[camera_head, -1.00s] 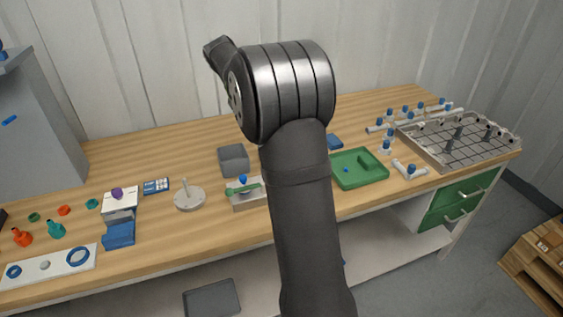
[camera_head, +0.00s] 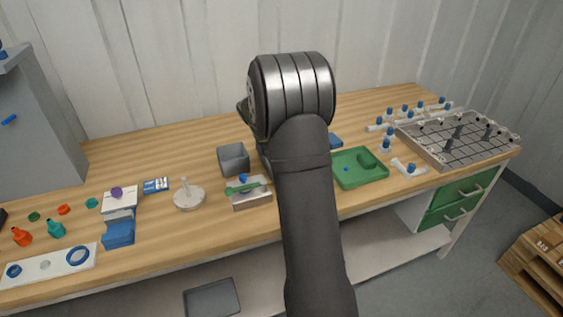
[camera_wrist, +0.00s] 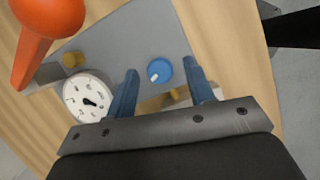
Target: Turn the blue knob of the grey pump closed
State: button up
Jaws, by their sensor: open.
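In the wrist view the grey pump (camera_wrist: 118,42) has a flat grey face with a round blue knob (camera_wrist: 159,71). The knob bears a white mark pointing to the lower left in the picture. A white dial gauge (camera_wrist: 88,97) with a black needle sits left of the knob. My gripper (camera_wrist: 160,66) is open, its two blue fingers apart with the knob showing between their tips. I cannot tell whether either finger touches the knob. In the head view my arm hides the gripper, and I cannot make out the pump there.
A large orange rounded part (camera_wrist: 45,25) is close to the camera at the wrist view's upper left. Brass fittings (camera_wrist: 73,60) show on the pump. In the head view a grey open box (camera_head: 233,160) and a green tray (camera_head: 360,168) flank my arm on the wooden bench.

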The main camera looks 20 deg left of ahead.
jog(key=c, duration=1)
jog(key=shift+w+m+g+h, duration=0.15)
jog(key=shift+m+g, duration=0.25)
jog(key=shift+m, duration=0.75)
jog(key=shift+m+g+h, duration=0.25)
jog(key=shift+m+g, duration=0.15)
jog(key=shift+m, duration=0.75)
jog(key=o, duration=1)
jog(key=v, duration=1.7)
jog(key=shift+a+r, duration=0.15)
jog(key=shift+r, duration=0.05)
